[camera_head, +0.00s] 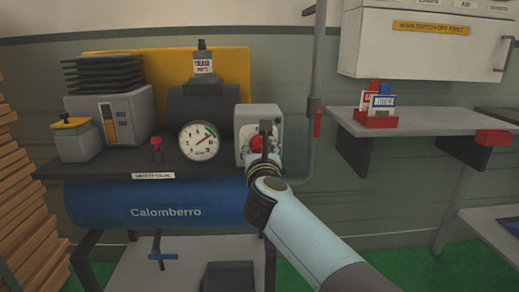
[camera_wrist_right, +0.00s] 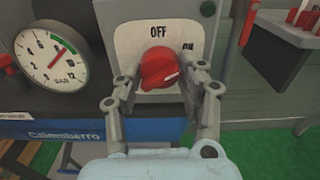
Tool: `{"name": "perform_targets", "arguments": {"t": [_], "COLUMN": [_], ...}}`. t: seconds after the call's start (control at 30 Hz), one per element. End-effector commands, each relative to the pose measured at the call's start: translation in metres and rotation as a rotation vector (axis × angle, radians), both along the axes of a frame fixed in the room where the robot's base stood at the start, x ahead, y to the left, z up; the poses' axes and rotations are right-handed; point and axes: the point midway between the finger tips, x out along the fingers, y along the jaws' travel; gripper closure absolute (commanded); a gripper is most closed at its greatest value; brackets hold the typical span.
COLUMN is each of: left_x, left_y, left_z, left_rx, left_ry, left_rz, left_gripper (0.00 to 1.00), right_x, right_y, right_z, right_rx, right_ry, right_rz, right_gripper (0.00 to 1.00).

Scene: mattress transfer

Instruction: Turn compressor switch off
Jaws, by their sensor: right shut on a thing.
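The compressor switch is a red knob (camera_wrist_right: 158,68) on a pale plate (camera_wrist_right: 128,42) marked OFF at the top and ON at the upper right. The knob's white mark points right, slightly upward, nearer ON than OFF. The knob sits on a grey box (camera_head: 243,120) at the compressor's right side. My right gripper (camera_wrist_right: 155,77) has its fingers on both sides of the knob and is shut on it; it also shows in the head view (camera_head: 264,148), partly hiding the knob. My left gripper is not in view.
The blue Calomberro tank (camera_head: 110,205) lies below the box. A round gauge (camera_head: 198,140) and a small red safety valve (camera_head: 156,143) are left of the switch. A vertical pipe with a red lever (camera_head: 317,122) and a grey shelf (camera_head: 420,122) are to the right.

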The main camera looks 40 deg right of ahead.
Motion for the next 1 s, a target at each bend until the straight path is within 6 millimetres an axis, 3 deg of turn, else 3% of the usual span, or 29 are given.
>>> {"name": "perform_targets", "arguments": {"t": [0.37, 1.0], "left_x": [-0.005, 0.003], "left_y": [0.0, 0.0], "left_z": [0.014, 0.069], "left_rx": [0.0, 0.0], "left_ry": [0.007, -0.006], "left_rz": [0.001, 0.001], "left_gripper": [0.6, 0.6], "right_x": [0.0, -0.001], "right_y": [0.0, -0.001], "right_z": [0.003, 0.005], "right_rx": [-0.101, -0.59], "right_ry": [0.061, 0.362], "right_rz": [0.0, 0.0], "right_gripper": [0.92, 0.92]}}
